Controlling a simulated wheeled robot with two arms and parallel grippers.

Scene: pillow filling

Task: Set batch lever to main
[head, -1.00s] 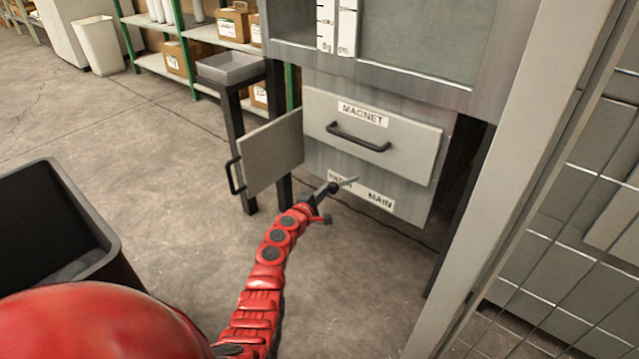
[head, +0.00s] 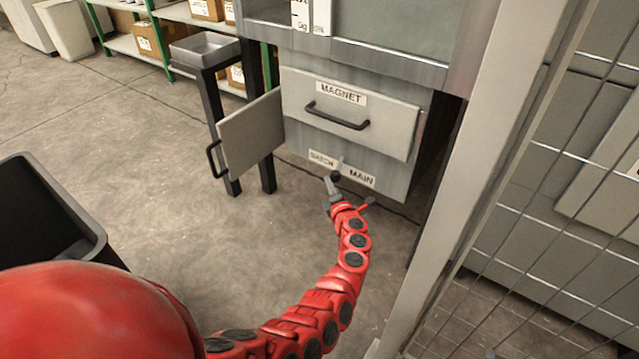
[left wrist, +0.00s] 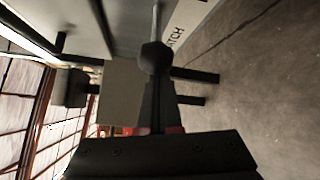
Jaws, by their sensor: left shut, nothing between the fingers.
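The batch lever (head: 340,163) is a thin grey rod with a black ball knob (head: 335,176), low on the cabinet front. It sticks out between the BATCH label (head: 322,160) and the MAIN label (head: 361,178), roughly midway. My left gripper (head: 331,186) is shut and empty, with its tip at the knob on the BATCH side. In the left wrist view the knob (left wrist: 154,57) is right in front of the shut fingers (left wrist: 157,98); whether they touch it I cannot tell for sure. My right gripper is out of view.
Above the lever is the MAGNET drawer (head: 350,112) with a black handle. A small grey door (head: 250,135) stands open to the left. A black bin (head: 45,220) is at the left, a mesh fence (head: 540,240) at the right. The floor ahead is clear.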

